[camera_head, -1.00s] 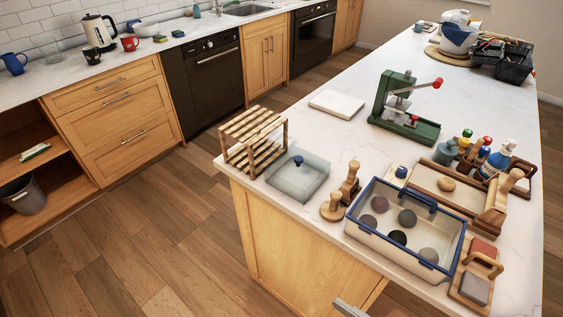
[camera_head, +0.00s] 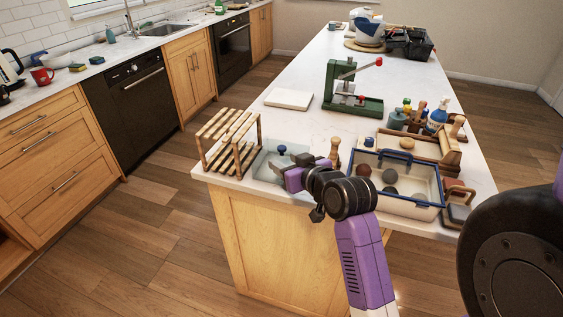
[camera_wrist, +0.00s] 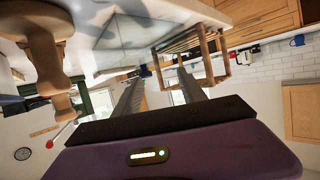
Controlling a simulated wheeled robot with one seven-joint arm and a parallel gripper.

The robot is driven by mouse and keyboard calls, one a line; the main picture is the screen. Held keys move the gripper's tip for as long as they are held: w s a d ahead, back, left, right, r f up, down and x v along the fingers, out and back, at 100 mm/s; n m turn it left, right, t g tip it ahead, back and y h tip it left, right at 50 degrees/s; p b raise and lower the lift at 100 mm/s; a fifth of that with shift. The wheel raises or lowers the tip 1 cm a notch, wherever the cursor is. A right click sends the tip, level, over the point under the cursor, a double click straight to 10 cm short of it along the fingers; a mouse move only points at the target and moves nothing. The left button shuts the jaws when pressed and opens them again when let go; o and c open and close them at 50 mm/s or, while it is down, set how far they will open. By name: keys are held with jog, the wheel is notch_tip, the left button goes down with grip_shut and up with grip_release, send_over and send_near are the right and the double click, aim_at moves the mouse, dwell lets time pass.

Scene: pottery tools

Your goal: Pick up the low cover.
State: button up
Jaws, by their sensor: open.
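The low cover (camera_head: 262,167) appears to be the clear, shallow lid with a blue knob (camera_head: 282,149) on the near left corner of the island. My gripper (camera_head: 283,169) is at the cover's right front side, partly hiding it, with its fingers pointing left across it. In the wrist view, which is tilted nearly upside down, my gripper (camera_wrist: 158,77) has its two dark fingers apart with nothing held. The blue knob (camera_wrist: 145,70) shows beyond the left fingertip, and the clear cover (camera_wrist: 128,32) lies above it. I cannot tell whether the fingers touch the cover.
A slatted wooden rack (camera_head: 230,140) stands close left of the cover. A wooden stamp (camera_head: 335,152) and a blue-rimmed tub (camera_head: 412,204) are to the right. A white slab (camera_head: 289,98) and a green press (camera_head: 352,98) stand behind. Open counter lies between the cover and the slab.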

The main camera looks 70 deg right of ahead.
aim_at(283, 148)
jog(key=d, duration=0.1)
jog(key=d+r, duration=0.1)
jog(key=shift+s+d, duration=0.35)
jog(key=shift+s, duration=0.05)
jog(key=shift+w+d+g, duration=0.1)
jog(key=shift+d+g, duration=0.2)
jog(key=p+x, duration=0.1)
jog(key=x, duration=0.6)
jog(key=shift+w+d, duration=0.1)
jog(key=shift+d, duration=0.1)
jog(key=shift+c, duration=0.2)
grip_shut()
